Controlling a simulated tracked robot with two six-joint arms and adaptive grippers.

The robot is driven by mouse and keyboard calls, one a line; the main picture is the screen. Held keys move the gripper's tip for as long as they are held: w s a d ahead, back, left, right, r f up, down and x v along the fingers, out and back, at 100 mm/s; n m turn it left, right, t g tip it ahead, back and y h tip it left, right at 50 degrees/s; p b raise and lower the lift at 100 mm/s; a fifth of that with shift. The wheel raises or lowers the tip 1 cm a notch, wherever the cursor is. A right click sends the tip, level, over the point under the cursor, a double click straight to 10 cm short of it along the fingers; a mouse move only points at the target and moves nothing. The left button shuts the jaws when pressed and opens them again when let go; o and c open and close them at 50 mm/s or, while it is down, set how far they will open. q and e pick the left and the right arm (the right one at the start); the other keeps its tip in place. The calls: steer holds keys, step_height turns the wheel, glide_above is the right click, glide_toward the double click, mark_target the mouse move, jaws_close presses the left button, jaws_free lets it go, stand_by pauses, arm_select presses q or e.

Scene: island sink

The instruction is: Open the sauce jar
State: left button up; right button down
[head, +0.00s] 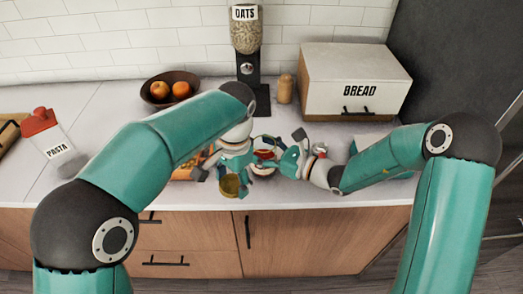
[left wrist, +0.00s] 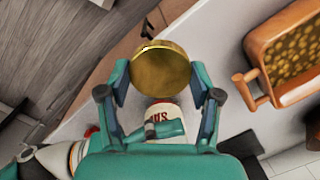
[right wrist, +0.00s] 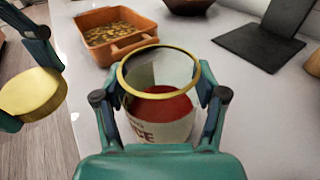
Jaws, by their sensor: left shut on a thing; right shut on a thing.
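The sauce jar (head: 264,170) stands on the counter near its front edge, with its mouth uncovered. In the right wrist view the jar (right wrist: 160,126) shows clear glass, a gold rim, a white label and red sauce inside. My right gripper (head: 288,160) is shut around the jar from the right. The gold lid (head: 230,186) is apart from the jar, to its left and toward the front edge. My left gripper (left wrist: 160,85) is shut on the lid (left wrist: 160,70). The lid also shows at the left of the right wrist view (right wrist: 35,95).
An orange pan of food (right wrist: 112,35) sits just left of the jar. Behind are a fruit bowl (head: 158,98), oats dispenser (head: 246,35), wooden shaker (head: 286,90) and bread box (head: 340,75). A pasta container (head: 50,140) is at far left.

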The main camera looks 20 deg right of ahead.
steer(key=shift+f, duration=0.55)
steer(key=shift+c, duration=0.6)
jaws_free()
steer(key=shift+f, duration=0.1)
steer(key=shift+o, duration=0.2)
